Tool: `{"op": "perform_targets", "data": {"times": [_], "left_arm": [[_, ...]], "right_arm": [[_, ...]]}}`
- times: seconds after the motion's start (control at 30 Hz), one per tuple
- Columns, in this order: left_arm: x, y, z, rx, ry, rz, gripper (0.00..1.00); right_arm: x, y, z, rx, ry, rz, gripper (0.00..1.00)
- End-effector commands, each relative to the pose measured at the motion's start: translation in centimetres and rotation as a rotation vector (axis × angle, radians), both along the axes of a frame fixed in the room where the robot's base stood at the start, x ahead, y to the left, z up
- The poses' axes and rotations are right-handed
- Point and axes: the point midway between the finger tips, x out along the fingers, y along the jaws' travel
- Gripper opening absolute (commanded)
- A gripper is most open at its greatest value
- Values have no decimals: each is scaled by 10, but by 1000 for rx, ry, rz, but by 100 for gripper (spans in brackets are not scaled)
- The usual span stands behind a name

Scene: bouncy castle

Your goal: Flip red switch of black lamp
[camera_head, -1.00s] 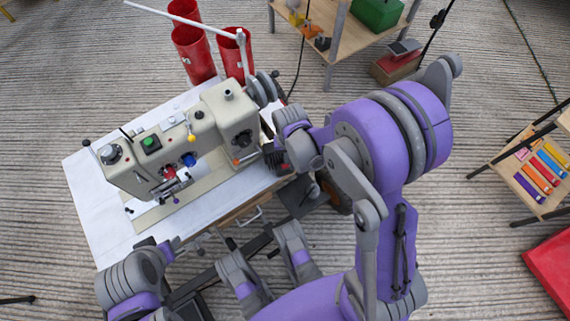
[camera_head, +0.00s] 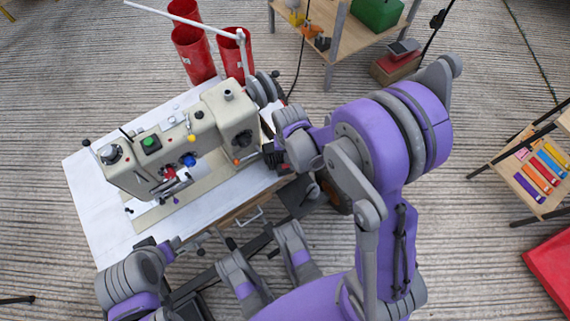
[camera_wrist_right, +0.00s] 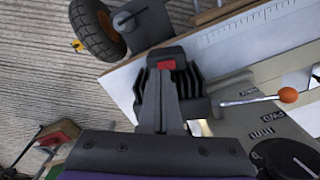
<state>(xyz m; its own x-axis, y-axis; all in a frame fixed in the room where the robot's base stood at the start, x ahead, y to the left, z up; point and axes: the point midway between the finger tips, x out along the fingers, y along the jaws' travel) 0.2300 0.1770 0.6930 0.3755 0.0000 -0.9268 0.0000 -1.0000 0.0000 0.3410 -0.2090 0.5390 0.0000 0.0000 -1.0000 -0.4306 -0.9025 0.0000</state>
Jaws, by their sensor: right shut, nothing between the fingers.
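The black lamp (camera_wrist_right: 188,88) has a finned body and a red switch (camera_wrist_right: 166,65) on its top end in the right wrist view. It is fixed beside the sewing machine. In the head view the lamp (camera_head: 271,156) shows only as a small dark shape, partly covered by my right wrist. My right gripper (camera_wrist_right: 160,82) is shut and empty, its grey fingers in front of the lamp, with the tips just below the red switch. I cannot tell whether they touch it.
The beige sewing machine (camera_head: 215,125) stands on a white table (camera_head: 90,200). An orange-tipped lever (camera_wrist_right: 288,95) sticks out right of the lamp. A black wheel (camera_wrist_right: 98,28) is at upper left.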

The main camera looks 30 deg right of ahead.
Motion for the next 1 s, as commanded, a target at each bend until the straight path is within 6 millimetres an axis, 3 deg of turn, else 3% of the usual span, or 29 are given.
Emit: {"op": "perform_targets", "data": {"times": [1.0], "left_arm": [[2, 0, -12, 0, 3, 0, 50]], "right_arm": [[0, 0, -13, 0, 0, 0, 0]]}}
